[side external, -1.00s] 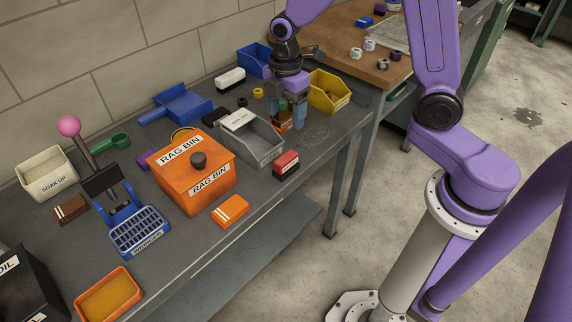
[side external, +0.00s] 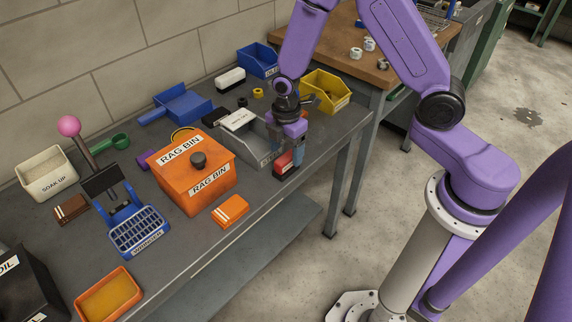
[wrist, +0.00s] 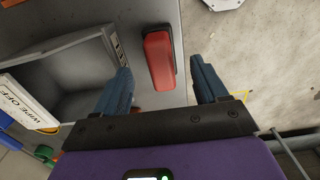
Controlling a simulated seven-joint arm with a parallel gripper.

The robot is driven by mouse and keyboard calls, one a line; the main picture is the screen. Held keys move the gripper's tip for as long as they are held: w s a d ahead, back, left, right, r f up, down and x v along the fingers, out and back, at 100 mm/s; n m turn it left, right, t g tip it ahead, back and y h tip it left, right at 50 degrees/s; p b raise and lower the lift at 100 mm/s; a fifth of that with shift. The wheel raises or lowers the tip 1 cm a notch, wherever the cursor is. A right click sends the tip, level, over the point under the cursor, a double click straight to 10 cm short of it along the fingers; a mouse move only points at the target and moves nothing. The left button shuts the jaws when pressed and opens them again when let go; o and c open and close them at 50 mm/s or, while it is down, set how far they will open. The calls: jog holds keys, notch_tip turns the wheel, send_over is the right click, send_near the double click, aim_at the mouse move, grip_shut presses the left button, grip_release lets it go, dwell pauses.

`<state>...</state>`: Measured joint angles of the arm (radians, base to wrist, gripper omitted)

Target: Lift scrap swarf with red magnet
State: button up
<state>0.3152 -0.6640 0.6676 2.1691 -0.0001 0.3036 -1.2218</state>
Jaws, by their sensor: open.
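The red magnet (side external: 283,163) is a small red block with a dark lower part on the bench near its front edge. In the wrist view the magnet (wrist: 158,55) lies between the two blue fingers, with a gap on each side. My gripper (side external: 292,160) is open and empty, pointing down at the magnet; the fingers partly hide it in the side view. A grey metal tray (side external: 246,148) with a "WIPE OFF" block (wrist: 28,103) on its rim stands to the left. I cannot clearly make out the scrap swarf now.
The orange rag bin (side external: 190,186) stands left of the tray, and an orange block (side external: 230,211) lies in front of it. A yellow bin (side external: 326,92) and a blue bin (side external: 258,60) stand behind my gripper. The bench's front edge is close to the magnet.

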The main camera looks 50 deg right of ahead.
aim_at(286, 156)
jog(key=shift+a+f, duration=0.1)
jog(key=shift+f, duration=2.2)
jog(key=c, duration=1.2)
